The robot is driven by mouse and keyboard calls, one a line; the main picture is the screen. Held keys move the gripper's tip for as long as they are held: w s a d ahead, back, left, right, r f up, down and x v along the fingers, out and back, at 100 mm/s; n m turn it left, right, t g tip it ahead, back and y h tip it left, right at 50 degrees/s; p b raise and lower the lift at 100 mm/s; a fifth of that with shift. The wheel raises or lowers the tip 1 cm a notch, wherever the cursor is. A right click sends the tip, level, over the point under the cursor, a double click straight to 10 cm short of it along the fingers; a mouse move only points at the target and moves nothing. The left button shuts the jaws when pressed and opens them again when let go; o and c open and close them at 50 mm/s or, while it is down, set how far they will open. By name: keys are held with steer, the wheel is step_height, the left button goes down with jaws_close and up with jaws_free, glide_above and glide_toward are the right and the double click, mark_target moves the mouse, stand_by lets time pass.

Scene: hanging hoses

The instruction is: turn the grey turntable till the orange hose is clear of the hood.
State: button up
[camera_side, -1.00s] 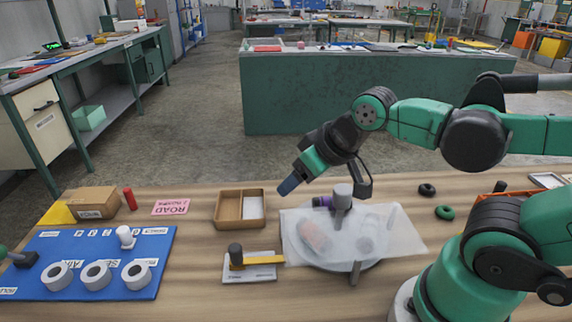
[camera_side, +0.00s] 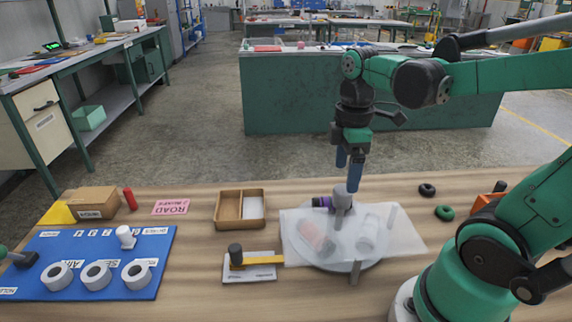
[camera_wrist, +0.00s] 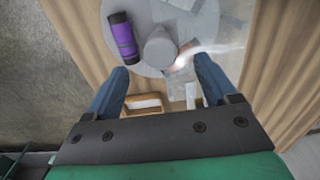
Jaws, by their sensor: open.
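The grey turntable (camera_side: 342,266) stands on the wooden bench, mostly under the translucent hood (camera_side: 408,238). A blurred orange-pink shape, apparently the orange hose (camera_side: 316,238), shows through the hood's left half. A grey knob (camera_side: 342,196) stands up at the turntable's back part, beside a purple cylinder (camera_side: 322,202). My gripper (camera_side: 348,172) is open, pointing down just above the knob, with nothing between its fingers. In the wrist view, the knob (camera_wrist: 160,48) lies ahead of my open fingers (camera_wrist: 161,88), and the purple cylinder (camera_wrist: 122,38) is left of it.
A pale cylinder-like shape (camera_side: 367,232) is blurred under the hood's right half. A wooden tray (camera_side: 229,207) and a yellow-levered plate (camera_side: 262,266) stand to the left. A blue board (camera_side: 115,284) lies farther left. Black (camera_side: 427,190) and green (camera_side: 445,212) rings lie right.

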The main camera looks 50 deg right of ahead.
mark_target(344, 189)
steer(key=shift+f, duration=2.55)
jaws_close()
